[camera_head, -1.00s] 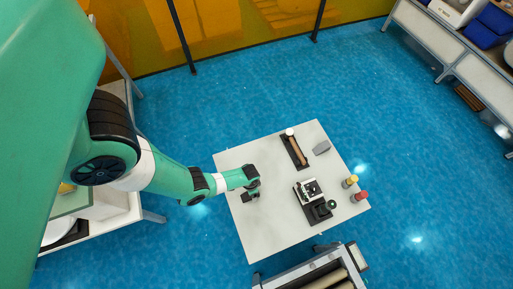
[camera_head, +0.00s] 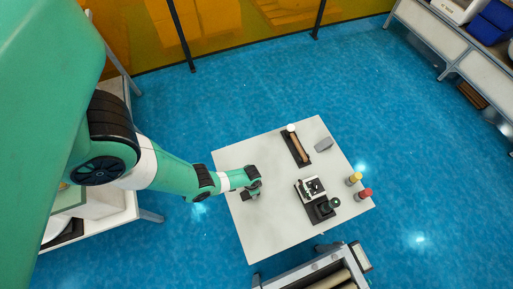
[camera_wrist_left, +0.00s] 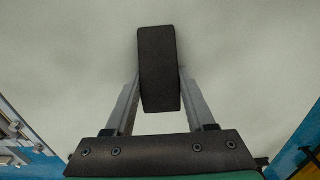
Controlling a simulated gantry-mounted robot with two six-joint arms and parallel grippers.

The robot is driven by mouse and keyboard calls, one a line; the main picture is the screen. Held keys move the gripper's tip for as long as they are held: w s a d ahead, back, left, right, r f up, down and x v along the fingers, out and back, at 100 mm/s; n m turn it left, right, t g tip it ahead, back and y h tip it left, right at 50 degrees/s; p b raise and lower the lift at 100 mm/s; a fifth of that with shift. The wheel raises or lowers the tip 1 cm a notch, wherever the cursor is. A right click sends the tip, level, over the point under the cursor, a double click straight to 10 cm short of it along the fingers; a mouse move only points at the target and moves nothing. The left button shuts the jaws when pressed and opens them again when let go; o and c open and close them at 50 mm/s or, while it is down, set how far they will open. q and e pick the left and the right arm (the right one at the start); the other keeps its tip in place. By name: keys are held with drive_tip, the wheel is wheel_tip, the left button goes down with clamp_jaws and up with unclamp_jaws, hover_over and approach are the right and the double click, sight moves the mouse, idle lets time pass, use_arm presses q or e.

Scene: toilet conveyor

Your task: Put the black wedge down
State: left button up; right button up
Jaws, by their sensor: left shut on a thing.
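The black wedge (camera_wrist_left: 160,70) is a dark block between the two fingers of my left gripper (camera_wrist_left: 160,92) in the left wrist view. The gripper is shut on it, over the pale table top. In the head view my left gripper (camera_head: 254,190) is over the left part of the white table (camera_head: 265,235). The wedge is hard to make out there against the dark gripper. I cannot tell whether the wedge touches the table. My right gripper is not in view.
A wooden-handled tool on a black base (camera_head: 298,147) and a grey block (camera_head: 323,144) are at the back of the table. A black-and-white device (camera_head: 312,190) and yellow (camera_head: 354,179) and red (camera_head: 364,194) items are on the right. A roller conveyor (camera_head: 325,275) is in front.

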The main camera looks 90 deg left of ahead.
sight(248, 200)
use_arm(q)
clamp_jaws()
drive_tip(key=shift+r+p, duration=0.45)
drive_tip(key=shift+r, duration=0.1)
wheel_tip(248, 200, up, 3)
drive_tip(key=p, duration=0.2)
drive_tip(key=shift+r+p, duration=0.1)
drive_tip(key=shift+p, duration=0.2)
drive_tip(key=s+d+r+p, duration=0.8)
drive_tip(key=d+r+p, duration=0.1)
drive_tip(key=d, duration=0.3)
wheel_tip(248, 200, up, 12)
drive_tip(key=p, duration=1.2)
drive_tip(key=shift+a+r, duration=0.15)
drive_tip(key=shift+a, duration=0.1)
